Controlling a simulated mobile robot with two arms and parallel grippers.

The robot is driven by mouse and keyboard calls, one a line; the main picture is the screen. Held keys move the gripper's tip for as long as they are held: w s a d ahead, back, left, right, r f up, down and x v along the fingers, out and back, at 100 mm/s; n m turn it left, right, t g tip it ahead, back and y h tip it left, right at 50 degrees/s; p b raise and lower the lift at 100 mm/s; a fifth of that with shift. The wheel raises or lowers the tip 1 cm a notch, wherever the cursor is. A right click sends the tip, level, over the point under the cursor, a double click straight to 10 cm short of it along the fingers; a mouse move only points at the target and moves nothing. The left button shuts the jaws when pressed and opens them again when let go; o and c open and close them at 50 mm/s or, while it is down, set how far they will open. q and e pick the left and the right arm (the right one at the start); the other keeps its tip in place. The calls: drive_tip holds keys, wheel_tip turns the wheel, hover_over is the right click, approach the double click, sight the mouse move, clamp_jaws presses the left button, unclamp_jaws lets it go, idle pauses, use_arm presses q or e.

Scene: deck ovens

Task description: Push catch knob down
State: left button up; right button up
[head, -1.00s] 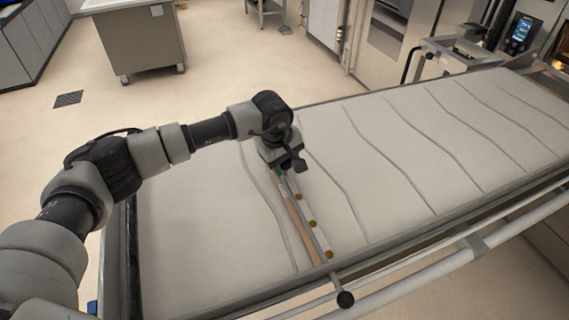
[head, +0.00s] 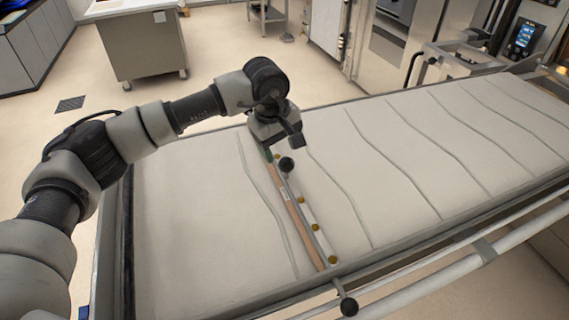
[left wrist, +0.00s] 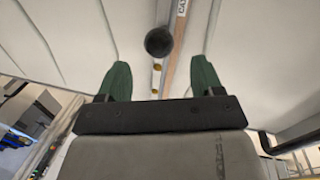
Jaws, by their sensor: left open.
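A black ball knob (head: 286,164) stands at the far end of a narrow rail (head: 308,238) lying across the pale cloth surface. In the left wrist view the knob (left wrist: 159,41) appears between and beyond the two spread green fingers of the left gripper (left wrist: 159,75), with nothing held. I cannot tell whether a finger touches it. A second black knob (head: 348,306) sits at the front edge. My right gripper is out of view.
The long cloth-covered loader (head: 400,150) fills the middle, with wavy seams and a metal front rail (head: 420,278). Ovens (head: 395,40) stand at the back right. A grey cabinet (head: 140,45) stands on open floor at the back left.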

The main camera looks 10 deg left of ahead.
use_arm(q)
drive_tip(key=shift+s+a+r+b, duration=0.1)
drive_tip(key=shift+a+r+b, duration=0.1)
drive_tip(key=shift+r, duration=0.65)
drive_tip(key=shift+s+a+r+b, duration=0.1)
drive_tip(key=shift+r+b, duration=0.05)
drive_tip(key=shift+r, duration=0.7)
drive_tip(key=shift+d+r, duration=0.1)
